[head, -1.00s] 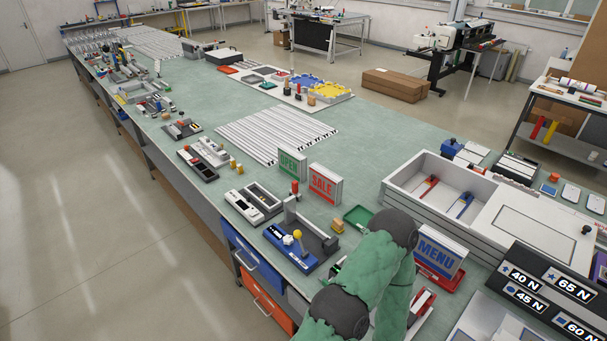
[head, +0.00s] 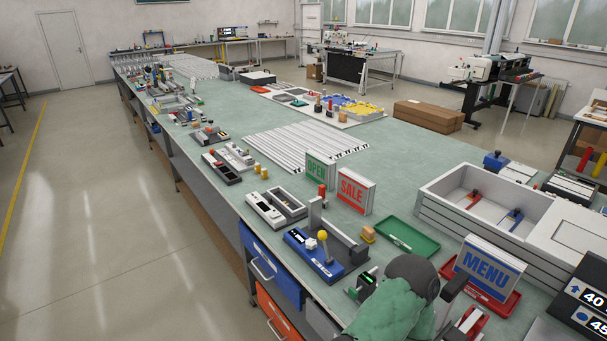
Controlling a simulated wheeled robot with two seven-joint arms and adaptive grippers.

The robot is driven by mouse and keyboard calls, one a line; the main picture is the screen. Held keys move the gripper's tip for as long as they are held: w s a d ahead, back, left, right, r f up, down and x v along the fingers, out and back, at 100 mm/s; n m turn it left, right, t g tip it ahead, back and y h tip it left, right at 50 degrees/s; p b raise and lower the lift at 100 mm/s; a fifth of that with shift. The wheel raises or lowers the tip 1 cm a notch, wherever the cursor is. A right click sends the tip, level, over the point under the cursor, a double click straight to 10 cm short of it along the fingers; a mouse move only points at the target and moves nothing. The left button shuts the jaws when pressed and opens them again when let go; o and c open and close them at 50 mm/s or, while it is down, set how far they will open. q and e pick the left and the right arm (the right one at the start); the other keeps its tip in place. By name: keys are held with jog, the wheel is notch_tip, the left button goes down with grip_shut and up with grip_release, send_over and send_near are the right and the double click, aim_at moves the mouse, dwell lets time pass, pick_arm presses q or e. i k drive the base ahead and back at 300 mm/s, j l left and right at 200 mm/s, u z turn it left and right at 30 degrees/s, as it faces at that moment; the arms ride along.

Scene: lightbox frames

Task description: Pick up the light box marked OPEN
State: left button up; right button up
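The light box marked OPEN (head: 320,169) stands upright on the green bench, a thin white-edged panel with green lettering. It stands just left of and behind the light box marked SALE (head: 355,190), which has red lettering. The light box marked MENU (head: 488,269), with blue lettering, stands in a red tray (head: 453,268) at the front right. A green-sleeved part of my arm with a dark grey joint shows at the bottom, left of the MENU box and well apart from the OPEN box. I see no gripper fingers.
A blue fixture with a yellow-knobbed lever (head: 325,249) stands in front of the signs. An empty green tray (head: 407,236) lies right of the SALE box. White strips (head: 300,141) lie behind OPEN. A large white open box (head: 478,197) stands at right.

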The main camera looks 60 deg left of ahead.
aim_at(320, 169)
jog(key=j+u, duration=0.1)
jog(key=u, duration=0.35)
jog(key=j+u, duration=0.1)
jog(key=u, duration=0.3)
jog(key=j+u, duration=0.1)
jog(key=u, duration=0.35)
jog(key=j+u, duration=0.1)
jog(key=u, duration=0.35)
jog(key=i+j+u, duration=0.1)
jog(key=i+j, duration=0.15)
jog(key=j, duration=0.1)
